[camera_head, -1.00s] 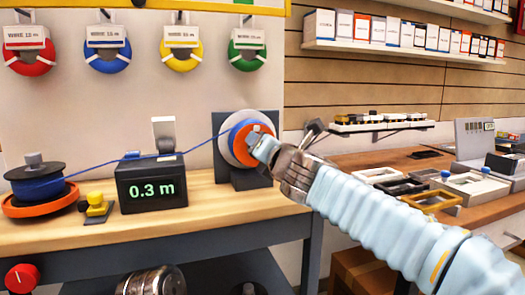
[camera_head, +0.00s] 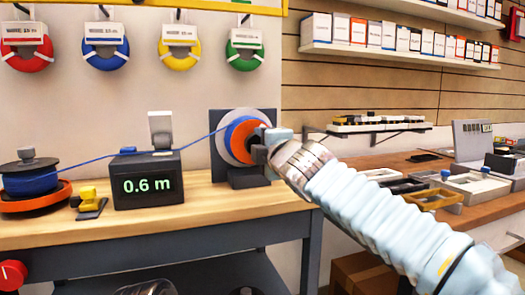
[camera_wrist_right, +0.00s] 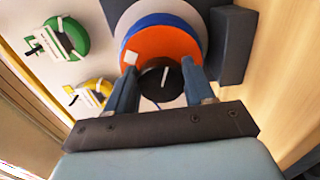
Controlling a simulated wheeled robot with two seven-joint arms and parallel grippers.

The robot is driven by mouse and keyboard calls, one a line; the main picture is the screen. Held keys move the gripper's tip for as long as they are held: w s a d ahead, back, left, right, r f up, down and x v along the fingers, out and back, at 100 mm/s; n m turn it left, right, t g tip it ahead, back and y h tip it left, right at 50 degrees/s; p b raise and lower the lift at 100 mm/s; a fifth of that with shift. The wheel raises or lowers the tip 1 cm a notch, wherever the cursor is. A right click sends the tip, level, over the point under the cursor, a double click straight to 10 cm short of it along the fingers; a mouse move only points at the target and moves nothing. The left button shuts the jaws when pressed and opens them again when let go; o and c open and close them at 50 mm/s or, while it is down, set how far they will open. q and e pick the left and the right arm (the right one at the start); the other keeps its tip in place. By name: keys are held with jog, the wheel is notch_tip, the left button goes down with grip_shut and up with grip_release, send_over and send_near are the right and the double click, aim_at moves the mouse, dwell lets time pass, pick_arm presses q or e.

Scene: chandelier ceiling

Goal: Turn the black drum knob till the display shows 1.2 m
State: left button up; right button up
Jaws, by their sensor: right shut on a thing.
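The display box (camera_head: 148,182) stands on the workbench and reads 0.6 m in green digits. To its right is the drum (camera_head: 242,136), with a white flange, a blue wire winding and an orange face, on a dark stand. The black drum knob (camera_wrist_right: 160,84) sits at the middle of the orange face in the right wrist view. My right gripper (camera_wrist_right: 160,86) is shut on the knob, one finger on each side. In the head view the right gripper (camera_head: 262,146) hides most of the knob. My left gripper is not in view.
A blue wire runs from the spool (camera_head: 30,178) at the left through the display box to the drum. A yellow tool (camera_head: 90,203) lies beside the box. Coloured wire coils hang on the wall behind. The bench front (camera_head: 120,235) is clear.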

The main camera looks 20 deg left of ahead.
jog(key=shift+f+m+b, duration=0.25)
jog(key=shift+m+b, duration=0.3)
jog(key=shift+m, duration=1.05)
jog(key=o, duration=1)
jog(key=shift+o, duration=0.2)
jog(key=b+v, duration=0.4)
jog(key=v, duration=1)
jog(key=shift+b, duration=0.35)
